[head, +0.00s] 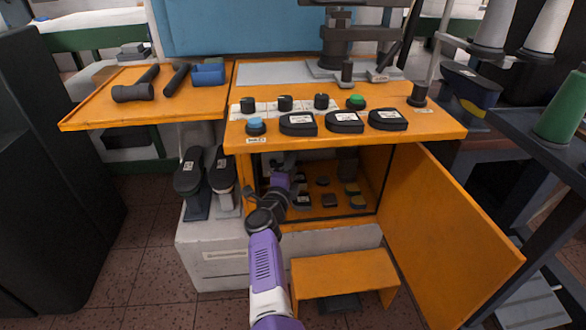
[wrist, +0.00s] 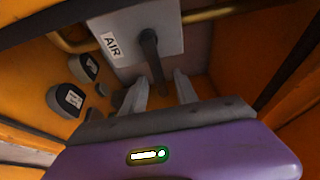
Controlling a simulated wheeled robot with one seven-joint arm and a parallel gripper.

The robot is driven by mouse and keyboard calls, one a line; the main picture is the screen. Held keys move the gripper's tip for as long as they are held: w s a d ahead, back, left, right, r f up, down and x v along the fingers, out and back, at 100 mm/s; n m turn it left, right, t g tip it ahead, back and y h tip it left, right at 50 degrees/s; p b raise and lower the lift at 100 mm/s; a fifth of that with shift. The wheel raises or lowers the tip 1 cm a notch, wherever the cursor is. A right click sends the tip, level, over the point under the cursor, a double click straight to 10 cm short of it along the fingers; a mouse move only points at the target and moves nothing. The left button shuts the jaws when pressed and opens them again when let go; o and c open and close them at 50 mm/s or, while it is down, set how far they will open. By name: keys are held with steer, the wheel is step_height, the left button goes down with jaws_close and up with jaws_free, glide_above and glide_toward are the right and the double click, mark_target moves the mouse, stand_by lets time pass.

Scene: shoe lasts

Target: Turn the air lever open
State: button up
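The air lever (wrist: 150,50) is a dark handle on a grey plate (wrist: 125,28) marked with a white AIR label (wrist: 112,45), in the wrist view. A brass-coloured pipe (wrist: 212,13) runs out from both sides of the plate. The lever points down in the picture, crosswise to the pipe. My gripper (wrist: 162,76) is open, with its two grey fingers apart and the lever's lower end showing in the gap between them. I cannot tell whether either finger touches it. In the head view my purple hand reaches into the orange cabinet (head: 372,200); the lever cannot be made out there.
Several dark labelled shoe-shaped pieces (wrist: 88,66) lie along the left of the wrist view. The cabinet door (head: 450,235) stands open at the right. An orange step (head: 345,268) stands in front, and the bench top (head: 330,135) overhangs my arm.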

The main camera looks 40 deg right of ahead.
steer(key=shift+w+d, duration=0.35)
steer(key=shift+d, duration=0.2)
jaws_close()
steer(key=shift+f, duration=0.1)
stand_by(1.0)
